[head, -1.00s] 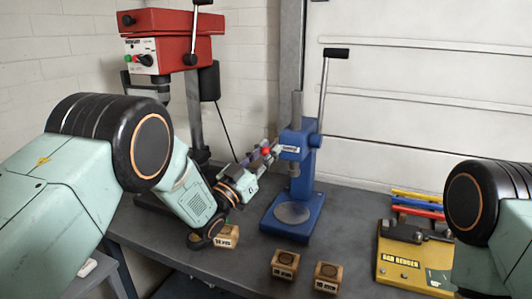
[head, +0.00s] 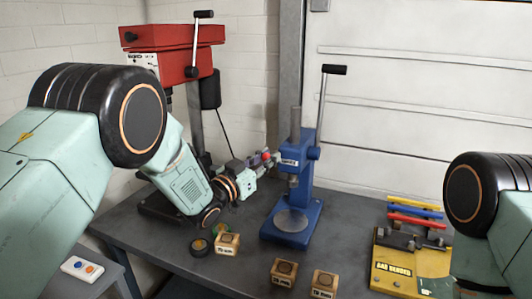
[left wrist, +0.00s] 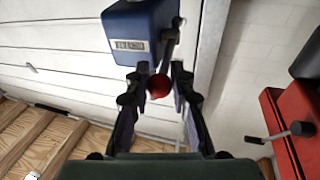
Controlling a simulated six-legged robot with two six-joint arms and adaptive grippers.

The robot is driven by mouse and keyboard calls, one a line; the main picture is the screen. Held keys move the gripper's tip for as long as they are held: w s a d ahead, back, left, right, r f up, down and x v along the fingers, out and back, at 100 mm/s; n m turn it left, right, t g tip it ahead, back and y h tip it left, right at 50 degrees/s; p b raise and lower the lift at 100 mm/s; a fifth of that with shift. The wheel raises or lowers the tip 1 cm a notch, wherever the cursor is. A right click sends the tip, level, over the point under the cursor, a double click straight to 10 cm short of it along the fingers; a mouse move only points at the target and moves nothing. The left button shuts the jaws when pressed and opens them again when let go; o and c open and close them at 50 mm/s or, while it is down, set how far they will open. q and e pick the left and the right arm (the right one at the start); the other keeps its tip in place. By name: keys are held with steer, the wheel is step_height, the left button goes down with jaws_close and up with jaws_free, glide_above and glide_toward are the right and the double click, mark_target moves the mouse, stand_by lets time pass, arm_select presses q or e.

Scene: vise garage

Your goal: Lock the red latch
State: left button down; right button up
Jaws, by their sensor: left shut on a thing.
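The red latch shows as a small red ball knob (head: 266,156) at the head of the blue press (head: 286,190). In the left wrist view the red knob (left wrist: 159,86) sits between the fingers, just below the blue press head (left wrist: 141,30). My left gripper (left wrist: 156,78) is shut on the knob, with its fingers on either side of it. In the head view my left gripper (head: 262,160) reaches the press head from the left. The latch's base is partly hidden by the fingers. Only part of my right arm shows; its gripper is out of view.
A red drill press (head: 172,50) stands behind my left arm. Wooden blocks (head: 284,272) lie on the grey bench (head: 240,268). A yellow bar bender (head: 395,278) and coloured bars (head: 415,210) are at the right. The blue press's long lever (head: 322,105) rises upright.

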arm_select(q)
steer(key=shift+w+d+r+g+y+p, duration=0.15)
steer(key=shift+r+g+y+p, duration=0.3)
steer(key=shift+r+p, duration=0.6)
steer(key=shift+w+f+n+g+p, duration=0.15)
steer(key=shift+n+g+p, duration=0.15)
steer(key=shift+g+p, duration=0.35)
steer(key=c, duration=1.1)
jaws_free()
steer(key=shift+f, duration=0.1)
steer(key=shift+c, duration=0.2)
steer(key=shift+s+a, duration=0.4)
steer(key=v, duration=1.1)
steer(key=shift+s+d, duration=0.2)
steer(key=shift+d, duration=0.05)
